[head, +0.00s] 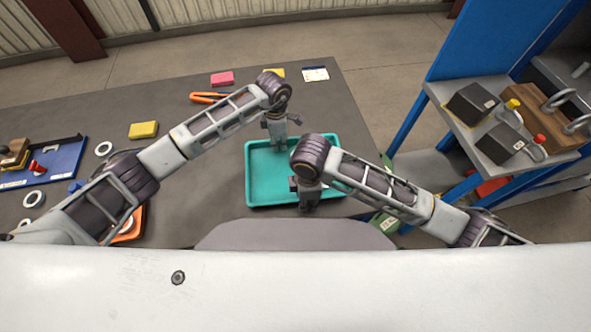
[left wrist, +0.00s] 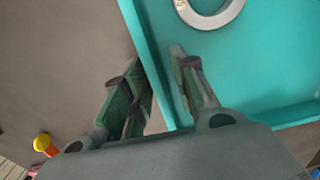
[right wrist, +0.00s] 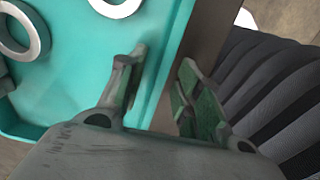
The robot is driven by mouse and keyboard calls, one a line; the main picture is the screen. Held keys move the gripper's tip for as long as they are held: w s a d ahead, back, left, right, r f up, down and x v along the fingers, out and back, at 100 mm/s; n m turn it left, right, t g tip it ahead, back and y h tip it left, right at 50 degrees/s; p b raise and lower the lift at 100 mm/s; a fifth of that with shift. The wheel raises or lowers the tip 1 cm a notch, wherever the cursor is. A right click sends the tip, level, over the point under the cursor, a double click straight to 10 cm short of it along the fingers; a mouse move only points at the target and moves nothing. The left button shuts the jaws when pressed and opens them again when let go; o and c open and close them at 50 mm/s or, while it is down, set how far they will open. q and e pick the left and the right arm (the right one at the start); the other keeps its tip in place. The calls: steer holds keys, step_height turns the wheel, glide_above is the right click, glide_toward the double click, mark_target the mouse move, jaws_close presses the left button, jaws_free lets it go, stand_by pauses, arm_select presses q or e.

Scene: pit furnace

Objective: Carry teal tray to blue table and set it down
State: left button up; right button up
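The teal tray (head: 262,190) lies on the dark grey table in the middle of the head view. Metal rings lie in it, one in the left wrist view (left wrist: 232,14) and two in the right wrist view (right wrist: 38,45); my arms mostly hide them in the head view. My left gripper (head: 278,146) is at the tray's far side, its open fingers astride the wall (left wrist: 143,45). My right gripper (head: 308,206) is at the near side, open, with one finger inside the wall (right wrist: 172,62) and one outside. A blue-framed stand with a grey top (head: 447,98) is at the right.
Dark boxes (head: 470,103) and a wooden block with metal rings (head: 556,122) occupy much of the stand's top. Orange-handled pliers (head: 207,98), a pink block (head: 222,78) and a yellow block (head: 143,130) lie left of the tray. Floor separates table and stand.

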arm_select(q)
jaws_close()
arm_select(e)
jaws_close()
steer(key=shift+w, duration=0.1)
arm_select(q)
steer(key=shift+d, duration=0.1)
arm_select(e)
steer(key=shift+w+r, duration=0.1)
